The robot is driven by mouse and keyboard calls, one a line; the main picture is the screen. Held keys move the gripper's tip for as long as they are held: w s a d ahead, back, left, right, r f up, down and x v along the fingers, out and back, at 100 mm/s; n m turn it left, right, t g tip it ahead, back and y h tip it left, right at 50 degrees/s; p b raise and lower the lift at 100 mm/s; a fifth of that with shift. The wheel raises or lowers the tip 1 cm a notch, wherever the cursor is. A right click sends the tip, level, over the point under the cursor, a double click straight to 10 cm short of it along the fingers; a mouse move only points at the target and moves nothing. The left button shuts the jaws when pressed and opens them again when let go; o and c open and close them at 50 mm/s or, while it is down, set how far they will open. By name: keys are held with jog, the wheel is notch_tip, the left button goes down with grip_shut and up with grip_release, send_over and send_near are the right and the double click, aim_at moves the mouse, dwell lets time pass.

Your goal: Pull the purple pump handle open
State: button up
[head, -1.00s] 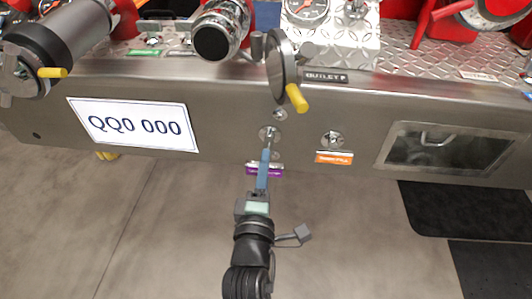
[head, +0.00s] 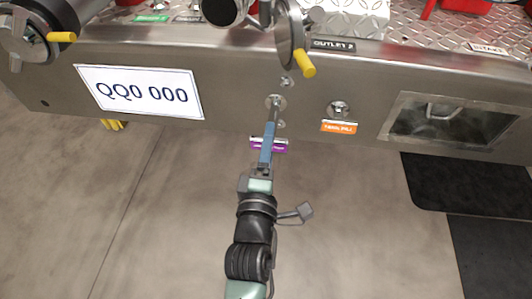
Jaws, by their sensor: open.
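The metal handle (head: 276,103) sticks out of a round fitting on the steel bumper panel, above a purple label (head: 281,147). My gripper (head: 270,126) reaches up to it from below, with its blue fingers in front of the purple label. The fingertips are at the lower end of the handle; I cannot tell whether they touch it or surround it. The gripper is open. Its fingers hide the middle of the label and perhaps part of the handle.
A similar handle (head: 339,108) with an orange label (head: 338,127) sits to the right, beside a recessed box (head: 450,120). A yellow-gripped lever (head: 305,63) hangs above. A white plate (head: 139,92) is on the left. The floor below is clear.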

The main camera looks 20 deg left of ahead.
jog(key=p+v, duration=0.2)
jog(key=v, duration=1.1)
jog(key=shift+w, duration=0.1)
